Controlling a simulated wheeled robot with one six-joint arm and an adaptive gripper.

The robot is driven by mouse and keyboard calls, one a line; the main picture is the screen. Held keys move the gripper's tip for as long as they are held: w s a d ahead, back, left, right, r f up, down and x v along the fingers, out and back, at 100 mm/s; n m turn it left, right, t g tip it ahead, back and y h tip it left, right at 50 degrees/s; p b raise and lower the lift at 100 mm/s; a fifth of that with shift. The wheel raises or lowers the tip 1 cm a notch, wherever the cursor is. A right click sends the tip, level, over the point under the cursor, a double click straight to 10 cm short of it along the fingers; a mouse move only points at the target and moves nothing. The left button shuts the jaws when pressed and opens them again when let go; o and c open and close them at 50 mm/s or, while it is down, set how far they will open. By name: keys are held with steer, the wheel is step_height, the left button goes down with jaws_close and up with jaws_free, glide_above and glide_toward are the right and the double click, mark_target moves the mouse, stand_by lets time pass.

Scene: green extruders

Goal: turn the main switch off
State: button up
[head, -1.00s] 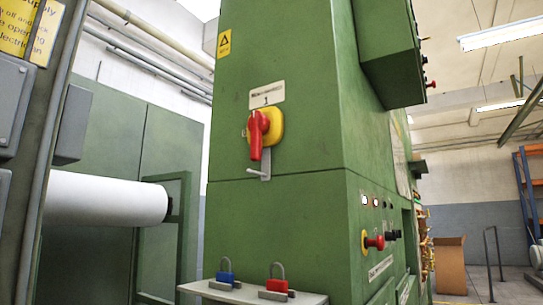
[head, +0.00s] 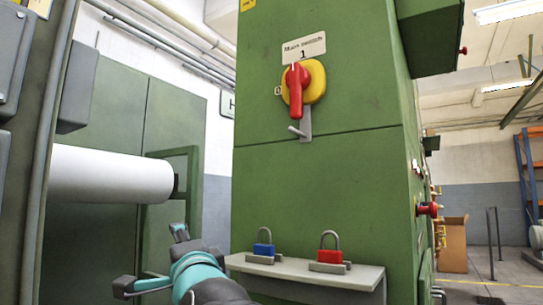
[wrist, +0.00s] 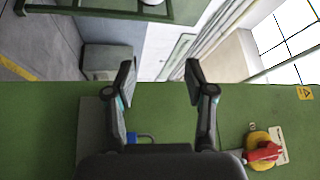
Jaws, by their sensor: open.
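The main switch has a red handle (head: 296,92) on a yellow plate (head: 316,80), on the front of the green cabinet. The handle stands about vertical, with a "1" above and a "0" to the left. The switch also shows at the lower right in the wrist view (wrist: 262,153), where the picture is turned. A grey hasp (head: 304,127) hangs below the handle. My gripper (head: 154,261) is open and empty, at the lower left in the head view, below and left of the switch and apart from it. Its two fingers spread wide in the wrist view (wrist: 160,72).
A grey shelf (head: 345,280) juts from the cabinet below the switch, with a blue padlock (head: 263,249) and a red padlock (head: 330,256). A white roll (head: 110,174) is at the left. A red button (head: 428,209) sticks out of the cabinet's right side.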

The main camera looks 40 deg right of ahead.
step_height(320, 180, up, 6)
steer(key=d+m+t+h, duration=0.2)
steer(key=d+m+h, duration=0.1)
steer(key=m, duration=0.2)
steer(key=m+g+h+b, duration=0.2)
steer(key=m+g+h, duration=1)
steer(key=m+h, duration=1.15)
glide_toward(294, 108)
steer(key=d+r+m+y+p, duration=0.1)
steer(key=r, duration=0.2)
steer(key=w+d+r+m+y+p, duration=0.1)
steer(key=d+r+p, duration=0.1)
steer(key=r, duration=0.1)
steer(key=d+r+m+y+p, duration=0.1)
steer(key=r+m+y+p, duration=0.1)
steer(key=r, duration=0.1)
steer(key=shift+w+d+r, duration=0.1)
steer(key=shift+w+d, duration=0.25)
jaws_close()
